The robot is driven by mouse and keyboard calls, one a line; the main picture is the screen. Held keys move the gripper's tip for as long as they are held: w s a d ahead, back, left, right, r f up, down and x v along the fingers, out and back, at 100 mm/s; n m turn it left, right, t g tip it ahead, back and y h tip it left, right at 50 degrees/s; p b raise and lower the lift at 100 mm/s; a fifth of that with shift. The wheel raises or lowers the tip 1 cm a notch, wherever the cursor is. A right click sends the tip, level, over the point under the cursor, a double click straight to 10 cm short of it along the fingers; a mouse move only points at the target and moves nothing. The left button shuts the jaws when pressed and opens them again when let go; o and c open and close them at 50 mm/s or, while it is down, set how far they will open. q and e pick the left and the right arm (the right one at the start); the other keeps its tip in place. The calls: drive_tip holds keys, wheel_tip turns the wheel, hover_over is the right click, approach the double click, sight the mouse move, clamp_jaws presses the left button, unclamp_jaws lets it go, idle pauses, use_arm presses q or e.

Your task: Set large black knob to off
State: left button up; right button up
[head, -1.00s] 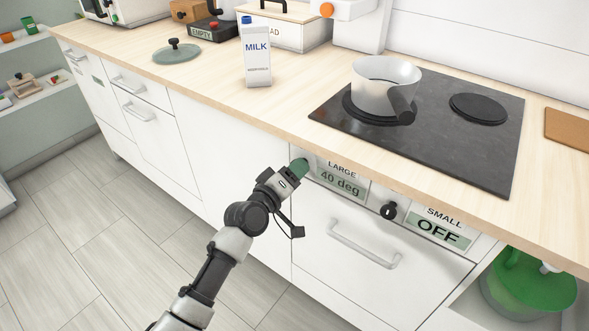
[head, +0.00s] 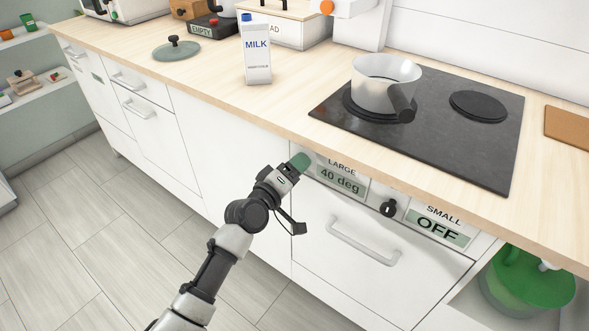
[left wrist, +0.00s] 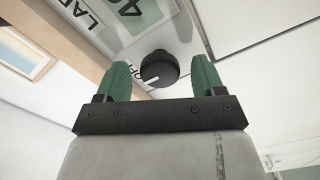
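The large black knob (left wrist: 159,69) shows in the left wrist view as a round black knob with a white mark, on the white panel beside the LARGE label. In the head view it is hidden behind my left gripper (head: 300,162). The LARGE display (head: 341,180) reads 40 deg. My left gripper also shows in the left wrist view (left wrist: 160,82), with its green fingers apart, one on each side of the knob. I see gaps between the fingers and the knob, so it is open. My right gripper is not in view.
The small knob (head: 389,208) and its OFF display (head: 437,232) are to the right on the same panel. A drawer handle (head: 362,241) juts out below. The worktop edge overhangs above. A pot (head: 385,85) stands on the black hob (head: 450,142). The floor at left is clear.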

use_arm(q)
drive_tip(key=v, duration=1.1)
drive_tip(key=shift+p, duration=0.4)
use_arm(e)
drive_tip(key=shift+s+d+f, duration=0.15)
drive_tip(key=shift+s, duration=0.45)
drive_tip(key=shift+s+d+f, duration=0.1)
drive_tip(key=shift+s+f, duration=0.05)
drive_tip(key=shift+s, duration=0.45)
